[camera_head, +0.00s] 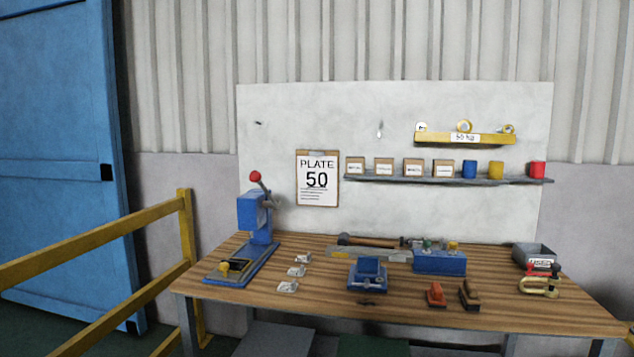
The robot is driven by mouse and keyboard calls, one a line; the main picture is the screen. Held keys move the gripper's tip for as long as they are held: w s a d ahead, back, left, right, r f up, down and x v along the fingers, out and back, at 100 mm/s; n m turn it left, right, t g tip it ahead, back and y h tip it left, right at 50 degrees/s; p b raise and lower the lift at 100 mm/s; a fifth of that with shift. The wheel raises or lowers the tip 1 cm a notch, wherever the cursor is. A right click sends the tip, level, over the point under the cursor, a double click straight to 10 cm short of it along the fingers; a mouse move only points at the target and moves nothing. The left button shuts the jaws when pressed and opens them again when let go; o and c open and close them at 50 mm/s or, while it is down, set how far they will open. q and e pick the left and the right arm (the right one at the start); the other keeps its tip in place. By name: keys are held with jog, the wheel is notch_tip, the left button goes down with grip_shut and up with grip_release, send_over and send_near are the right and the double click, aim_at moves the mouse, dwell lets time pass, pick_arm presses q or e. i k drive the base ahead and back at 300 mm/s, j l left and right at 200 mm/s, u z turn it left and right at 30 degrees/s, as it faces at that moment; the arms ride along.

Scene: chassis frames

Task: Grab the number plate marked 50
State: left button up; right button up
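Three small silvery plates lie in a row on the wooden workbench (330,305), left of its middle: a far plate (303,258), a middle plate (296,271) and a near plate (287,287). They have dark marks that are too small to read, so I cannot tell which is marked 50. A clipboard sheet (317,166) reading "PLATE 50" hangs on the white back panel above the bench. Neither of my grippers is in view.
A blue press (250,215) with a red knob stands left of the plates. Right of them are a blue vise (368,272), a hammer, a blue block and a grey bin (535,256). A yellow railing (95,240) stands at left. The bench's front strip is mostly clear.

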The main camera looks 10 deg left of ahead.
aim_at(297, 269)
jog(key=i+j+u, duration=0.1)
jog(key=i+u, duration=0.4)
jog(key=i, duration=1)
